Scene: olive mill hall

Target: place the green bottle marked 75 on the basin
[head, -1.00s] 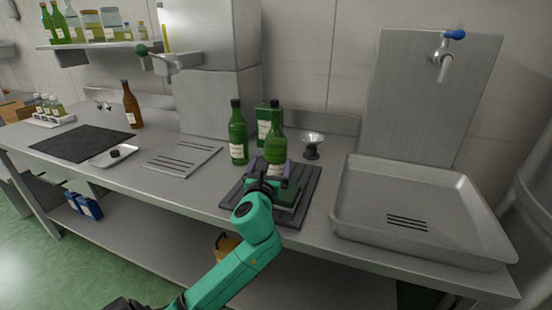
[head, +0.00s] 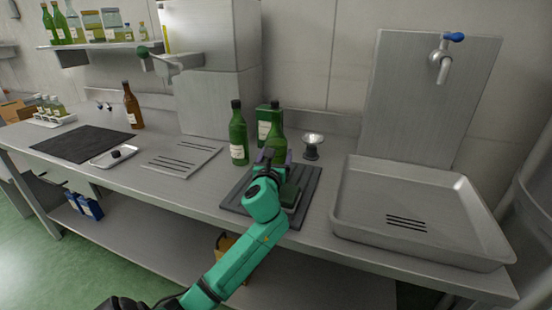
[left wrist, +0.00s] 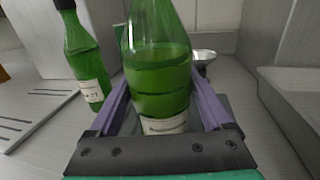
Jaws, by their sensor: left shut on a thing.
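My left gripper (head: 272,157) is shut on a green bottle (head: 277,140) over the back part of the dark mat. In the left wrist view, the held bottle (left wrist: 160,75) stands upright between the purple fingers; its label is too small to read. The head view hides its lower part, so I cannot tell whether it touches anything. Another green bottle with a dark cap (head: 238,135) stands just left of it; it also shows in the left wrist view (left wrist: 83,60). The metal basin (head: 365,205) sits empty at the right, under the tap. My right gripper is not in view.
A green tin (head: 264,122) and a small metal cup on a black stand (head: 313,142) are close behind the held bottle. A blue-handled tap (head: 442,60) juts out above the basin.

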